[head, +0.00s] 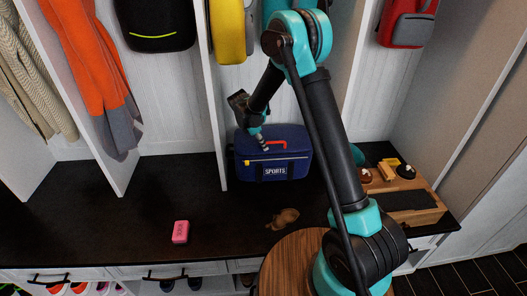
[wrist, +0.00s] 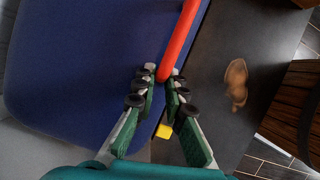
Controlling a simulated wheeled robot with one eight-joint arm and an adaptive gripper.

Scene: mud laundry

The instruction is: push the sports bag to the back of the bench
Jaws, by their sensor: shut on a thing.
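The sports bag (head: 290,165) is navy blue with a white "SPORTS" label and a red handle (head: 286,144). It stands upright on the dark bench (head: 110,215), toward the rear of the middle bay, close beside a white divider (head: 211,100).
A pink block (head: 180,232) and a small brown object (head: 283,218) lie on the bench in front. A round wooden stool (head: 290,260) stands at the front edge. A wooden box with brushes (head: 420,217) is at right. Jackets and bags hang above.

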